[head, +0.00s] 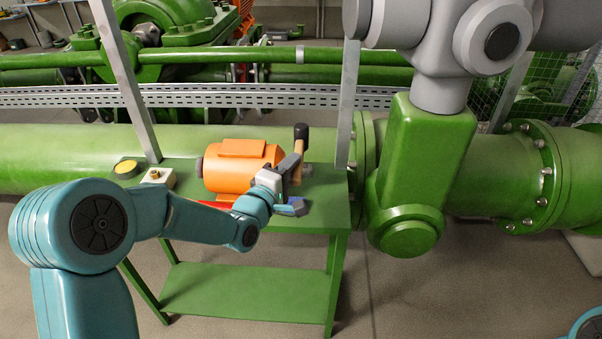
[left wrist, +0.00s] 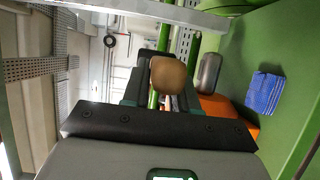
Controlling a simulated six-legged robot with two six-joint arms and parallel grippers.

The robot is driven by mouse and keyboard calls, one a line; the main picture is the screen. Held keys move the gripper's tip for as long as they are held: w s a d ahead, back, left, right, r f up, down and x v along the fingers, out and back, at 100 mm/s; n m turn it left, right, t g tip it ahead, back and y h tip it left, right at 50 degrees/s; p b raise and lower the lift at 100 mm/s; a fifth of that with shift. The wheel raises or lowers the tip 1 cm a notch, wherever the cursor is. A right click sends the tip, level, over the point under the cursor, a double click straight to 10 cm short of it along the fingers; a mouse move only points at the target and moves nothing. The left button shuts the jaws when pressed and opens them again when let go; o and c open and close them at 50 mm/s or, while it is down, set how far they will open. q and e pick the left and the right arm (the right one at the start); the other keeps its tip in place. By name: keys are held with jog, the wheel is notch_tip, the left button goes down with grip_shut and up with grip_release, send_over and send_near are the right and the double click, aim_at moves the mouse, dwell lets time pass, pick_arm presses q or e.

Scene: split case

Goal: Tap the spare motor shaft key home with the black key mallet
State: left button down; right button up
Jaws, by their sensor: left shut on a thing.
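The black key mallet has a black head (head: 301,131) and a light wooden handle (head: 300,147). It stands roughly upright, head up, at the right end of the green bench. My left gripper (head: 296,170) is shut on its handle. In the left wrist view the round handle end (left wrist: 168,75) shows between the fingers. The orange motor (head: 238,168) lies on the bench just left of the gripper; part of it also shows in the left wrist view (left wrist: 214,106). I cannot make out the shaft key. My right gripper is not in view.
The green bench (head: 318,215) has a lower shelf. A blue cloth (head: 291,207) lies near its front right. A yellow-topped item (head: 126,168) and a small pale block (head: 157,177) stand at the left. A thick green pipe (head: 60,160) runs behind; grey posts rise nearby.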

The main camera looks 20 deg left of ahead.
pick_arm(q)
jog(key=r, duration=0.5)
jog(key=shift+s+b, duration=0.2)
jog(key=shift+b, duration=0.2)
jog(key=c, duration=1.7)
grip_release()
jog(key=shift+s+r, duration=0.2)
jog(key=shift+s, duration=0.15)
grip_shut()
jog(key=shift+w, duration=0.1)
